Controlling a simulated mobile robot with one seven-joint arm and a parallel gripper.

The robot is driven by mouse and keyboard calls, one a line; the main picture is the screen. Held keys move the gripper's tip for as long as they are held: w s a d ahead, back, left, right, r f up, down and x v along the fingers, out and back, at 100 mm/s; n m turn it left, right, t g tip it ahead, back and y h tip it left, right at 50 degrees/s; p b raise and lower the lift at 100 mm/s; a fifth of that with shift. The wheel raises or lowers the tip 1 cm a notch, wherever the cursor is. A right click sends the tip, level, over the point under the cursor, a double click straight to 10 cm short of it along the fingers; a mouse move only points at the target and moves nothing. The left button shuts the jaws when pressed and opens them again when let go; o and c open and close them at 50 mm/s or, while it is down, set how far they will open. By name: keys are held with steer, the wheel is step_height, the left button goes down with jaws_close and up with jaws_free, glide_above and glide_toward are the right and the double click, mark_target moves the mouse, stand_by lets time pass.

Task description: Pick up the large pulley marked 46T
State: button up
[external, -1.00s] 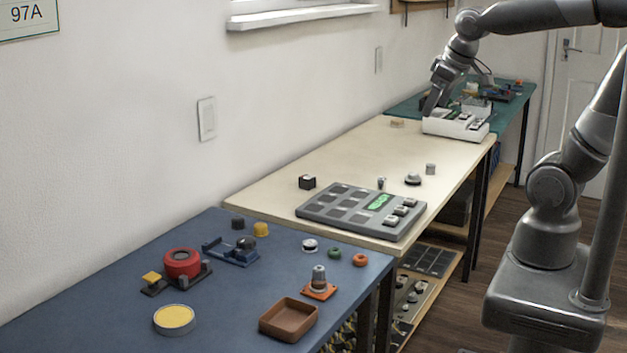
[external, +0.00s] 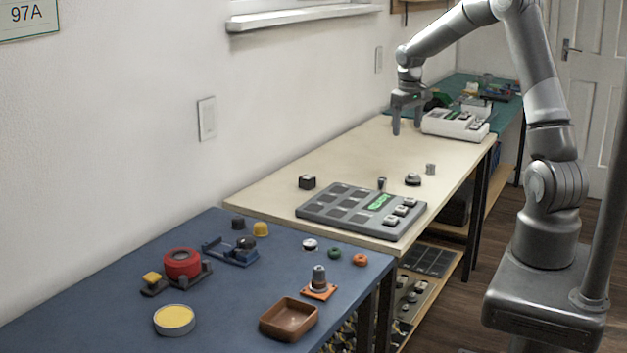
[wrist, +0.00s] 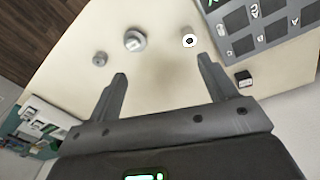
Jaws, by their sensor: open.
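I cannot read a 46T mark in either view and cannot tell which thing is the large pulley. My gripper (external: 407,127) is open and empty, fingers down, above the far end of the cream table (external: 345,155). In the wrist view its two fingers (wrist: 162,68) stand apart with bare tabletop between them. A round silver disc-like part (external: 413,179) lies on the cream table, away from the gripper; it also shows in the wrist view (wrist: 135,41). A small grey cylinder (external: 431,169) stands beside it. A small upright part (external: 382,183) stands nearer the panel.
A grey panel with square recesses (external: 345,222), a black block (external: 307,182) and a white box (external: 455,126) are on the cream table. The blue table (external: 95,285) holds a red round part (external: 182,264), a yellow-topped disc (external: 174,320) and a brown tray (external: 289,335).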

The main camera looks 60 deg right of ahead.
steer(key=m+y, duration=0.1)
glide_toward(414, 174)
steer(key=f, duration=0.5)
steer(key=shift+s+d, duration=0.2)
steer(key=shift+d, duration=0.1)
steer(key=f, duration=0.5)
steer(key=shift+w+a+f, duration=0.15)
steer(key=shift+w+f, duration=0.05)
steer(key=shift+w, duration=0.15)
steer(key=c, duration=1.1)
steer(key=shift+o, duration=0.2)
steer(key=shift+r, duration=0.1)
